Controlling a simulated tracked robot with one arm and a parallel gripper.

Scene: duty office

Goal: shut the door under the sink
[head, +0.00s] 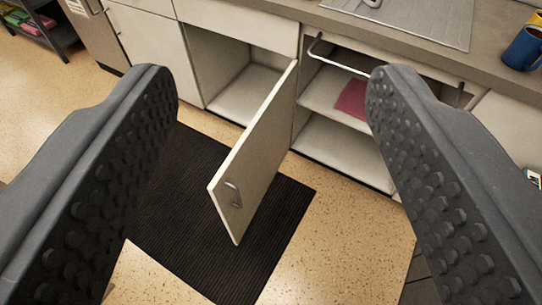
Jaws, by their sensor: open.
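A pale cabinet door (255,160) stands swung wide open, sticking out from the counter front towards me. Its small metal handle (233,194) is near the free edge. The cupboard (232,78) to the left of the door is open and looks empty. Part of a metal sink unit (425,14) shows on the counter top, above and to the right. My gripper (268,85) is open, its two studded fingers wide apart at the left and right of the view. The door lies between them in the picture, and neither finger appears to touch it.
A dark ribbed mat (163,215) lies on the speckled floor below the door. An open shelf compartment (340,140) holding a pink cloth (352,99) is right of the door, with a metal rail (338,62) across its top. A blue mug (524,48) stands on the counter.

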